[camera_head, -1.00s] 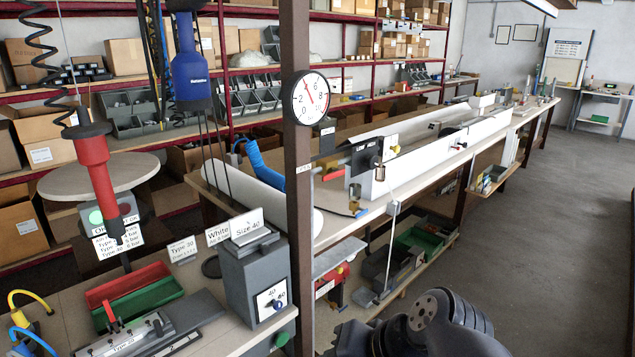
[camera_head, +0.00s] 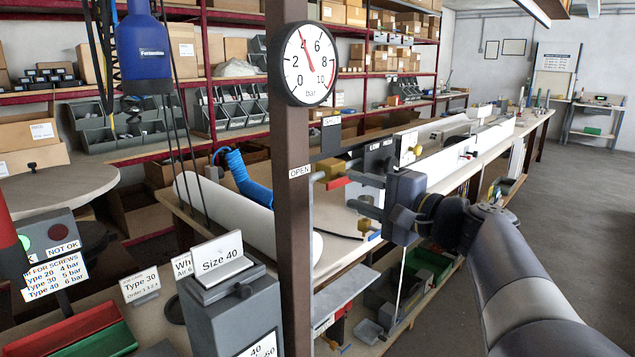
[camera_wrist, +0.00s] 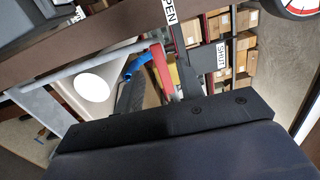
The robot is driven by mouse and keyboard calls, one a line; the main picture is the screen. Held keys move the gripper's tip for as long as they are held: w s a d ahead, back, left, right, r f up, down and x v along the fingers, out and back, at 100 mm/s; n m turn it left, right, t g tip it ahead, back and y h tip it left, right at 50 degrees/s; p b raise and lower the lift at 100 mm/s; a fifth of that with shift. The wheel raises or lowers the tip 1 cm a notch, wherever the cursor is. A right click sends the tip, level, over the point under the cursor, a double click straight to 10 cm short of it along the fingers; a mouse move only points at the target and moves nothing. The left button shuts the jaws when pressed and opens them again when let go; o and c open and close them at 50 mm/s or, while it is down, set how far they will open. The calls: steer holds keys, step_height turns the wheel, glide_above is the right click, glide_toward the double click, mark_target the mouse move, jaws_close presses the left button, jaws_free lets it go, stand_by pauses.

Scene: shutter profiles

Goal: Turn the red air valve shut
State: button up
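The red valve handle (camera_head: 337,183) lies roughly level beside the brown post (camera_head: 290,220), near the OPEN label (camera_head: 299,171). The SHUT label (camera_head: 331,121) is higher up. My gripper (camera_head: 357,209) is just right of the handle in the head view, its fingers apart and pointing left. No contact with the handle can be made out. In the wrist view the red handle (camera_wrist: 159,66) shows beyond the dark gripper body, between the fingers and closer to the right one. The gauge (camera_head: 309,64) needle points near 4 bar.
A blue hose (camera_head: 240,172) and a white roll (camera_head: 240,215) lie behind the post. A grey block with a Size 40 card (camera_head: 219,257) stands at the front. A grey shelf plate (camera_head: 340,297) sits below my gripper. The floor at right is clear.

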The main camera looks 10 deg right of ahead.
mark_target(336, 185)
steer(key=p+x, duration=0.1)
steer(key=x, duration=0.7)
steer(key=shift+w+a, duration=0.1)
steer(key=shift+c, duration=0.5)
jaws_close()
